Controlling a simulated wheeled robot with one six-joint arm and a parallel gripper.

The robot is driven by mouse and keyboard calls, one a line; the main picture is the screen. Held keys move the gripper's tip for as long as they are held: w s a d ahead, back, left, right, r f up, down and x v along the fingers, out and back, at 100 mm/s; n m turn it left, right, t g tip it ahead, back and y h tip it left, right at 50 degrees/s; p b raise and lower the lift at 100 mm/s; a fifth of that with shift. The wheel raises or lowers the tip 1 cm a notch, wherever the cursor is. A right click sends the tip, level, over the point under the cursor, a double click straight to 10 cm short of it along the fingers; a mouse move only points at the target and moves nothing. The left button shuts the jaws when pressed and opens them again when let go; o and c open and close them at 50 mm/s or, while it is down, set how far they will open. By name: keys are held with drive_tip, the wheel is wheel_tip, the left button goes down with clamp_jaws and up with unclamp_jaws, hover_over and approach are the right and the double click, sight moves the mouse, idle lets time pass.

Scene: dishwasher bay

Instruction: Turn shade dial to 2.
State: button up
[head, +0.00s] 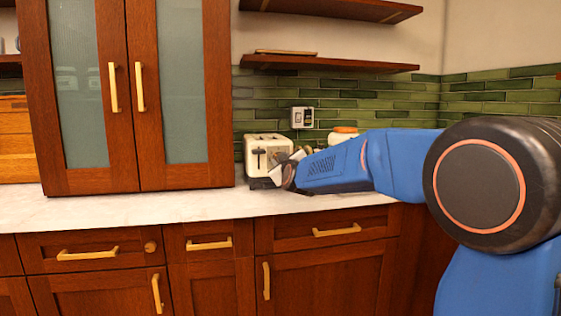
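A cream toaster (254,148) stands on the counter against the green tiled wall, just right of the tall cabinet. Its front shows a dark vertical lever slot. The shade dial cannot be made out at this size; the lower front of the toaster is partly covered by my gripper. My gripper (262,181) is at the toaster's lower right front, at the end of my blue arm. I cannot tell whether it touches the toaster, or whether its fingers are open or shut.
The tall wooden cabinet (130,95) with glass doors stands on the counter just left of the toaster. A white container with an orange lid (345,131) stands behind my arm. A wall outlet (302,117) is above. The counter (130,207) in front is clear.

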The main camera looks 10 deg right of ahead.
drive_tip(key=shift+f+n, duration=0.15)
drive_tip(key=shift+n, duration=0.45)
drive_tip(key=o, duration=1)
drive_tip(key=shift+o, duration=0.2)
drive_tip(key=s, duration=1.7)
drive_tip(key=shift+s, duration=0.25)
drive_tip(key=shift+s, duration=0.1)
